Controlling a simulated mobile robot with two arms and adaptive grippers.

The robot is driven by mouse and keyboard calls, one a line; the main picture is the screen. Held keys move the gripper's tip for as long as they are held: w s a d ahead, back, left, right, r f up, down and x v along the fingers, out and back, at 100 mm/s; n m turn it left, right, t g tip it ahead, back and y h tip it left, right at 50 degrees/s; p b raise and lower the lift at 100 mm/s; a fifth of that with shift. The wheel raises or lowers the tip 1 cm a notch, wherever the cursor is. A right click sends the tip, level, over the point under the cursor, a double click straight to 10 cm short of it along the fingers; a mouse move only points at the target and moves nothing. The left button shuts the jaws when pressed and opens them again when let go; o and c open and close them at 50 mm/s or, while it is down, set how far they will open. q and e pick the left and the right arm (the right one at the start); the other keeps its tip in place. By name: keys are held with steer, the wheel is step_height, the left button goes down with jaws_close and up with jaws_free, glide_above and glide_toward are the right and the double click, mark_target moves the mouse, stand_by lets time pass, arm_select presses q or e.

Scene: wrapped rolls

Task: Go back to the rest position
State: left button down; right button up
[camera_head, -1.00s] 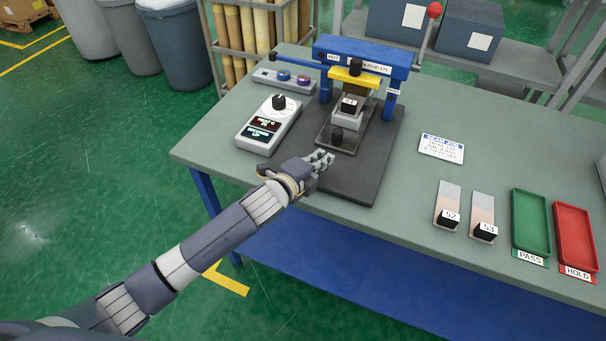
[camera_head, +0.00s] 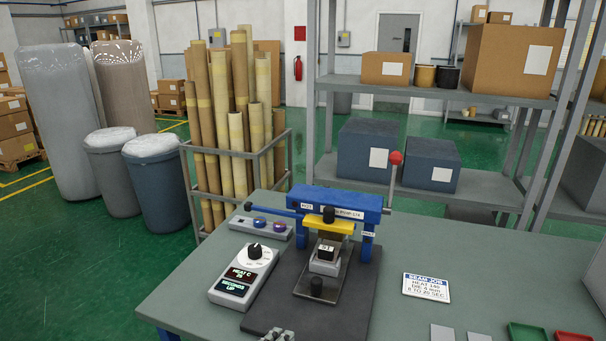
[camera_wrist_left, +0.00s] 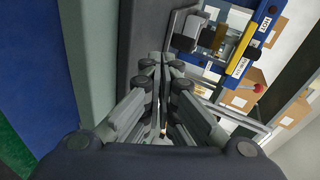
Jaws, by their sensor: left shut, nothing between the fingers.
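My left gripper (camera_head: 277,335) shows only as fingertips at the bottom edge of the head view, at the front of the dark base mat (camera_head: 352,312). In the left wrist view its fingers (camera_wrist_left: 163,85) are together and hold nothing. The press also shows at the upper right of the left wrist view (camera_wrist_left: 252,45). My right gripper is in no view.
A heat control box (camera_head: 244,273) and a button panel (camera_head: 262,228) stand left of the press. A job card (camera_head: 426,287) and green (camera_head: 529,332) and red trays (camera_head: 574,337) lie to the right. Rolls (camera_head: 240,110), bins (camera_head: 155,180) and shelves (camera_head: 470,95) stand behind the table.

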arm_select(q)
steer(key=s+a+f+n+g+y, duration=0.25)
steer(key=s+a+n, duration=0.3)
steer(key=s, duration=0.35)
steer(key=s+a+f+n+g+y, duration=0.1)
steer(key=s+a+f+n+g, duration=0.25)
steer(key=s+n, duration=0.45)
steer(key=s+a+f+n+g+y, duration=0.2)
steer(key=s+a+f+n+g, duration=0.15)
steer(key=s+a+n, duration=0.45)
steer(key=s+d+f+m, duration=0.1)
steer(key=s+f, duration=0.1)
steer(key=f, duration=1.2)
steer(key=s+d+f+m, duration=0.1)
steer(key=s+f+m, duration=0.1)
steer(key=f, duration=1.2)
steer(key=s+a+f+g, duration=0.2)
steer(key=s+f, duration=1.3)
steer(key=s, duration=0.1)
steer(key=shift+s+a, duration=0.3)
steer(key=shift+a, duration=0.05)
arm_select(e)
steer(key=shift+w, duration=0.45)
